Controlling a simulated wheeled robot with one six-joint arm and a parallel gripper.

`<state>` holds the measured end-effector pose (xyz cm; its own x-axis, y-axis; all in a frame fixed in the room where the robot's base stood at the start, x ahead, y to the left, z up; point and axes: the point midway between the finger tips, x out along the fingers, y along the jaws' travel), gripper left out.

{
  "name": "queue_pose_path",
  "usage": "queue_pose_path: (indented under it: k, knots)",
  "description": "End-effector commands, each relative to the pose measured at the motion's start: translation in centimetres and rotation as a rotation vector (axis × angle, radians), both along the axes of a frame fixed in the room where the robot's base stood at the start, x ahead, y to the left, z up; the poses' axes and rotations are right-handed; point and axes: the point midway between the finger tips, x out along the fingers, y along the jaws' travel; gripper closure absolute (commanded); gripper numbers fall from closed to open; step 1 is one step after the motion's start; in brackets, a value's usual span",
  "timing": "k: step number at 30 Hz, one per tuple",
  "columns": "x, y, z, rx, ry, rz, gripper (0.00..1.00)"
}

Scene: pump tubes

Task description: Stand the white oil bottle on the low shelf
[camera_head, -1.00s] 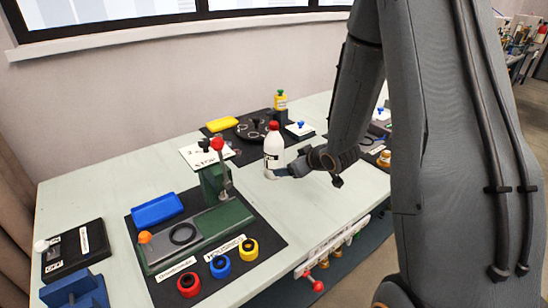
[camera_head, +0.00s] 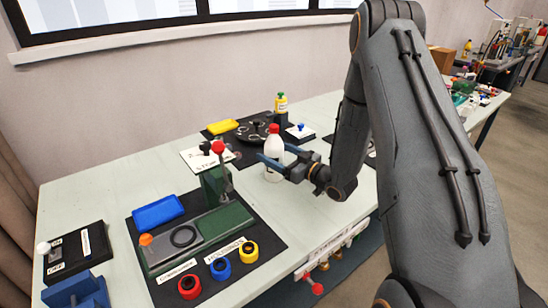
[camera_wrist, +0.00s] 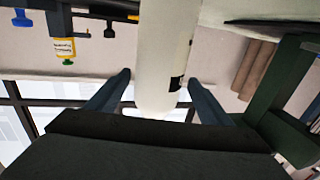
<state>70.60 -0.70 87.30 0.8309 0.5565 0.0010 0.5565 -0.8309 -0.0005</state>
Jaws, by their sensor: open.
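The white oil bottle (camera_head: 273,148) with a red cap stands upright on the pale bench, right of the green press. My gripper (camera_head: 280,158) is open, with its blue fingers on either side of the bottle's middle. In the wrist view, which is upside down, the white bottle (camera_wrist: 160,65) runs between the two spread fingers (camera_wrist: 157,95). I cannot tell whether either finger touches it. A dark blue surface (camera_head: 368,243) under the bench's front edge may be the low shelf; my arm hides part of it.
The green press (camera_head: 225,219) with a red-knobbed lever stands left of the bottle. Red-handled piping (camera_head: 316,287) juts from the bench front.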

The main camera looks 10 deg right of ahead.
Motion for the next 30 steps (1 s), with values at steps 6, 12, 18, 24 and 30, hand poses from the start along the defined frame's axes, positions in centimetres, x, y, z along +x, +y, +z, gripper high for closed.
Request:
queue_pose_path:
  k: [6,12,18,24,30]
  knots:
    - [2.7,1.6,0.3,0.0,0.0,0.002,0.26]
    - [4.0,2.4,0.2,-0.001,0.0,0.0,0.26]
    - [4.1,2.4,0.2,-0.001,0.0,-0.001,0.26]
    - [4.1,2.4,0.2,-0.001,0.0,-0.001,0.58]
    - [4.1,2.3,0.3,0.0,-0.001,-0.001,0.88]
